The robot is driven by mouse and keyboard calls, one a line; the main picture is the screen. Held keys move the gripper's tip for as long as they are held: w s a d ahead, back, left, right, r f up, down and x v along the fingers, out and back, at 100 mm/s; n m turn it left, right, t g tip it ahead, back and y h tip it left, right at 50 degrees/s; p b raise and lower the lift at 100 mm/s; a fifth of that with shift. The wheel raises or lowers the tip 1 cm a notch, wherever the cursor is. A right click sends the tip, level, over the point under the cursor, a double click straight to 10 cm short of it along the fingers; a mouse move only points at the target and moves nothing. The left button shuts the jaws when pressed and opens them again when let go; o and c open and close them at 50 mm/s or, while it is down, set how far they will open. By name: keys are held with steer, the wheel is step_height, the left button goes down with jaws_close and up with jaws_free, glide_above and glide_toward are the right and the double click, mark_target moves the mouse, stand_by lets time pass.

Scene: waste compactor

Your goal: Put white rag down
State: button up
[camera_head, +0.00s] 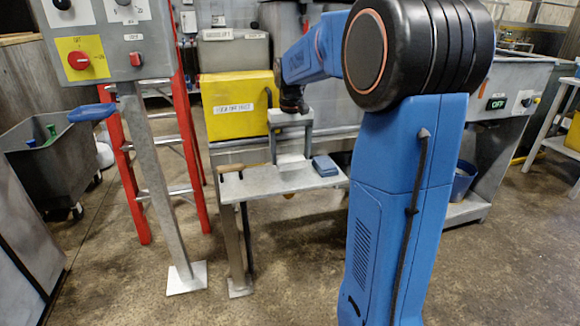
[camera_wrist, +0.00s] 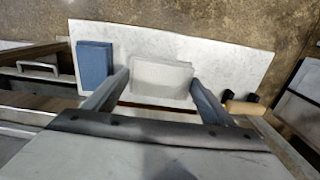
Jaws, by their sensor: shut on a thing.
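The white rag (camera_wrist: 161,77) is a flat, pale folded block between my gripper's fingertips in the wrist view. My gripper (camera_head: 291,153) points down over the small grey shelf (camera_head: 255,187) and is shut on the rag. The rag shows pale between the fingers in the head view (camera_head: 291,162). It is at or just above the shelf top; I cannot tell if it touches. A folded blue rag (camera_head: 325,165) lies on the shelf beside it, to the right in the head view and to the left in the wrist view (camera_wrist: 95,64).
A wooden-handled tool (camera_head: 244,168) lies at the shelf's left end. A yellow box (camera_head: 238,106) stands behind the shelf. A red ladder (camera_head: 187,140) and a grey control box on a post (camera_head: 105,40) stand to the left. The shelf's front strip is clear.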

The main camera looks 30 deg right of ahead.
mark_target(291, 158)
steer(key=shift+f, duration=2.25)
steer(key=shift+f, duration=0.1)
steer(key=o, duration=0.9)
